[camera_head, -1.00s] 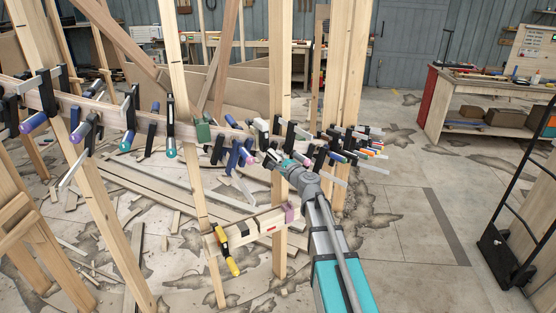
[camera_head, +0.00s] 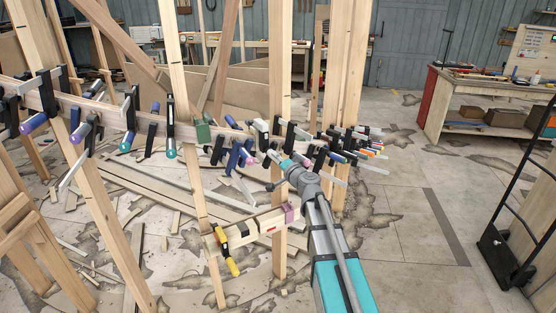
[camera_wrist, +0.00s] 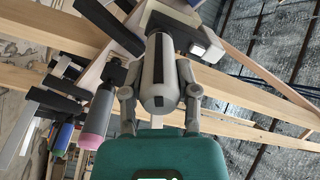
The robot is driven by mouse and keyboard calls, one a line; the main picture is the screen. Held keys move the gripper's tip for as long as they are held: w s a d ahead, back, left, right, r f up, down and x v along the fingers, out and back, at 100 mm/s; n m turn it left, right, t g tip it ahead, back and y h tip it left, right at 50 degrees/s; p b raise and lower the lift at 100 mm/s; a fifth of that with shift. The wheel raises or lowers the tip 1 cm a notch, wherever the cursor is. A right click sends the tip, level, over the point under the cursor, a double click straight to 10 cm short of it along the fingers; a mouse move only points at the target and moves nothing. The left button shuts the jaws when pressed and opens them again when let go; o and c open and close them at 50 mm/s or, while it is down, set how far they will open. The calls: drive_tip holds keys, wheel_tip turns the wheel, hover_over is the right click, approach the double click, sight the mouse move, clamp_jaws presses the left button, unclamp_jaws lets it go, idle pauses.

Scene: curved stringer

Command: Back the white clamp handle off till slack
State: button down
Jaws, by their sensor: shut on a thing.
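The white clamp handle (camera_wrist: 158,80) fills the middle of the wrist view, a pale cylinder with dark slots and a rounded end toward the camera. My gripper (camera_wrist: 158,92) is shut on it, one finger on each side. The clamp's dark bar and jaw (camera_wrist: 178,20) lie behind the handle, by the wooden stringer (camera_wrist: 240,88). In the head view my gripper (camera_head: 277,160) is at the stringer's right part, among crowded clamps. The handle is mostly hidden there by the wrist.
A pink-ended handle (camera_wrist: 97,120) hangs close left of my gripper. Several clamps with coloured handles (camera_head: 340,157) crowd the right. A lower wooden beam with a yellow-handled clamp (camera_head: 229,258) lies below left. The floor at right is open up to a black trolley (camera_head: 507,262).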

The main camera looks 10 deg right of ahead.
drive_tip(key=n, duration=0.5)
drive_tip(key=shift+n, duration=2.5)
drive_tip(key=shift+c, duration=1.8)
unclamp_jaws()
drive_tip(key=shift+s, duration=0.1)
drive_tip(key=v, duration=1.1)
drive_tip(key=shift+s, duration=0.4)
drive_tip(key=shift+d, duration=0.1)
